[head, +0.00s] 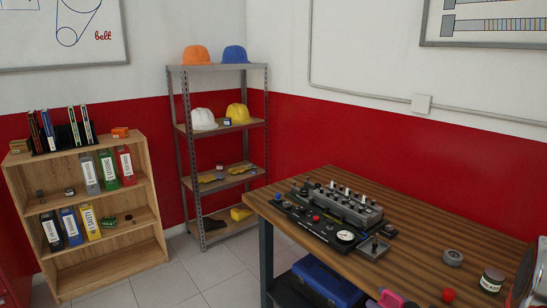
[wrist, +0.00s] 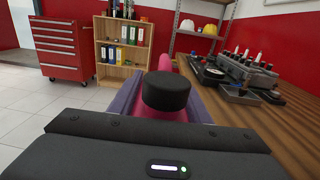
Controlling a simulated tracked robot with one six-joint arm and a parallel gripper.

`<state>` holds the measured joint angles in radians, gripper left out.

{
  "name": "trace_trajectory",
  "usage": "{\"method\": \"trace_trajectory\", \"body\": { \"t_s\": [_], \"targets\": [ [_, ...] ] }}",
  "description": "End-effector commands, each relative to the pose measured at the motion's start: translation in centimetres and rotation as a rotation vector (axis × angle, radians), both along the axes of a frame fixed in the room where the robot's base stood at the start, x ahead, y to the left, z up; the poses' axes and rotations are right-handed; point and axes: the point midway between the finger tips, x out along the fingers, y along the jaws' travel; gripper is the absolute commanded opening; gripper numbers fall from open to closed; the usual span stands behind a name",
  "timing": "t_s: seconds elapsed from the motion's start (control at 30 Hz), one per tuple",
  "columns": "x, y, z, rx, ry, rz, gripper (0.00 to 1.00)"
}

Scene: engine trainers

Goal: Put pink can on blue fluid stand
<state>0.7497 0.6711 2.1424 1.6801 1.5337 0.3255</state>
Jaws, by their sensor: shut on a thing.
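The pink can (wrist: 176,115) has a black round cap and shows between my gripper's fingers in the wrist view. My gripper (wrist: 166,98) is shut on it; the cap and the gripper body hide much of the can. In the head view a pink piece (head: 388,299) shows at the bottom edge by the table; I cannot tell if it is the can. I cannot make out a separate blue fluid stand.
A blue toolbox (head: 325,281) sits below. A metal rack (head: 187,150) and red tool cabinet (wrist: 58,48) stand beyond.

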Motion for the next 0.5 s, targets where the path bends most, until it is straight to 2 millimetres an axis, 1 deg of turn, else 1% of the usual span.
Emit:
{"method": "trace_trajectory", "body": {
  "t_s": [0.03,0.23,0.4,0.5],
  "targets": [
    [0.4,1.2,-0.9,0.004,0.0,0.023,0.0],
    [1.1,5.7,-4.4,0.004,0.0,0.102,0.0],
    [1.2,9.9,-7.3,0.004,0.0,0.173,0.0],
    [1.0,11.9,-8.6,0.003,-0.001,0.208,0.0]
  ]
}}
